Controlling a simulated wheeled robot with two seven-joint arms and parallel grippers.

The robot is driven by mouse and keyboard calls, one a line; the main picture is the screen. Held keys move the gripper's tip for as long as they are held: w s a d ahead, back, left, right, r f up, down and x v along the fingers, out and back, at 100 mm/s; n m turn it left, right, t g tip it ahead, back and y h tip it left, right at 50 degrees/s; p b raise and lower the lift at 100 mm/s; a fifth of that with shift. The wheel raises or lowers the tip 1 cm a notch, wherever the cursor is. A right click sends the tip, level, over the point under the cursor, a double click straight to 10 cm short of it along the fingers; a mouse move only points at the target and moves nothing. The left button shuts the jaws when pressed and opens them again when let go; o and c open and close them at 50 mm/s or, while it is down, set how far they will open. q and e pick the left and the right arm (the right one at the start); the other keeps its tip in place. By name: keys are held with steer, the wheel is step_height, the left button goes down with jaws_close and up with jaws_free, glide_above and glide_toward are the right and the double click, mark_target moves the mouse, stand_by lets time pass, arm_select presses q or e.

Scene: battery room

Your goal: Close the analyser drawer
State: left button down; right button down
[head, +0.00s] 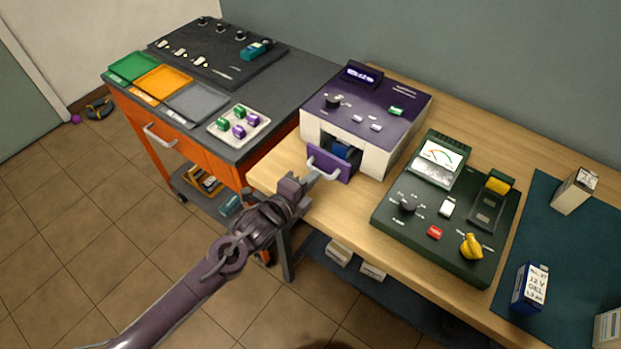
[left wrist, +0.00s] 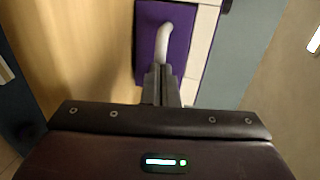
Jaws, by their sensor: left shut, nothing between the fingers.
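The analyser (head: 392,121) is a purple and white box on the wooden bench. Its drawer (head: 329,163) has a purple front with a pale handle and stands pulled out, with something blue inside behind the front. My left gripper (head: 311,180) is shut and empty, its fingertips close to the drawer handle. In the left wrist view the shut fingers (left wrist: 161,72) point at the purple drawer front (left wrist: 150,40) beside the lower end of the pale handle (left wrist: 166,42). I cannot tell if they touch it. My right gripper is in no view.
A dark green tester (head: 395,222) with a yellow knob stands right of the analyser. A blue battery box (head: 530,287) sits on a teal mat (head: 567,232). An orange cart (head: 188,149) with coloured trays adjoins the bench on the left. Tiled floor in front is clear.

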mark_target(327, 160)
arm_select(q)
steer(key=b+x, duration=0.1)
steer(key=x, duration=0.1)
steer(key=b+x, duration=0.1)
steer(key=x, duration=0.1)
steer(key=r+b+x, duration=0.1)
steer(key=shift+w+d+f, duration=0.15)
steer(key=shift+w+d, duration=0.15)
steer(key=shift+w, duration=0.1)
steer(key=shift+r, duration=0.4)
steer(key=shift+a, duration=0.1)
